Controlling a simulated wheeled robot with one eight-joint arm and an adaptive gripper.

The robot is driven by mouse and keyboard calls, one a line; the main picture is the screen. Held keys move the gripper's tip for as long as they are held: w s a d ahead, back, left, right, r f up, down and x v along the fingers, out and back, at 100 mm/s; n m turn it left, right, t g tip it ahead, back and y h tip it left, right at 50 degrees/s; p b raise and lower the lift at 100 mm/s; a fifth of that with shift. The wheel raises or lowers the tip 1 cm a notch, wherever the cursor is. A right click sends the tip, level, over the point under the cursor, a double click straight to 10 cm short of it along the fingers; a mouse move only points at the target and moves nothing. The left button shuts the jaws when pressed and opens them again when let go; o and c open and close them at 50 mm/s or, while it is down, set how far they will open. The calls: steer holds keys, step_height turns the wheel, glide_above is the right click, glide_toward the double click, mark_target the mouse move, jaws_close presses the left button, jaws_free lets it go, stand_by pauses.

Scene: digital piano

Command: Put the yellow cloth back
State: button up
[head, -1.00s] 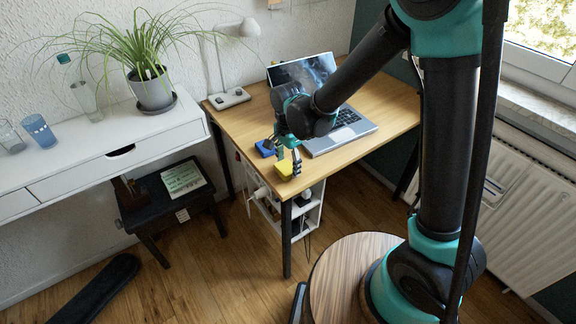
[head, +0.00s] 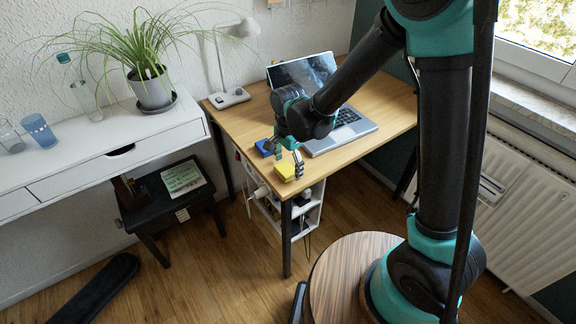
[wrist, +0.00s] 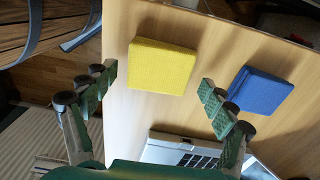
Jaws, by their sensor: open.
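The yellow cloth (head: 285,172), a small folded square block, lies on the wooden desk near its front edge. In the wrist view the yellow cloth (wrist: 161,66) lies flat, ahead of and between my fingers. My gripper (head: 289,160) is above the desk beside the yellow cloth. In the wrist view my gripper (wrist: 155,90) is open and empty, with the fingers spread wide and apart from the cloth. A similar blue cloth (head: 264,148) lies behind the yellow one; it also shows in the wrist view (wrist: 260,90), right of the right finger.
The desk (head: 350,155) holds an open laptop (head: 345,130) behind my gripper and a white lamp (head: 230,97). A white shelf desk (head: 95,160) with a plant (head: 152,88) and glasses stands left. A dark stool (head: 150,205) holds a booklet (head: 183,178).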

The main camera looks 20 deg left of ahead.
mark_target(288, 167)
step_height(288, 167, up, 12)
stand_by(0.5)
steer(key=w+d+f+n+t, duration=0.2)
steer(key=d+n, duration=0.1)
steer(key=d, duration=1.5)
steer(key=s+d+f+n+t, duration=0.1)
steer(key=s+d+f+n, duration=0.1)
steer(key=d, duration=0.7)
steer(key=s+d+f+n+t, duration=0.1)
steer(key=s+d+f+n, duration=0.1)
steer(key=s+d, duration=0.3)
steer(key=d+n, duration=0.1)
steer(key=d, duration=0.3)
steer(key=shift+f, duration=0.35)
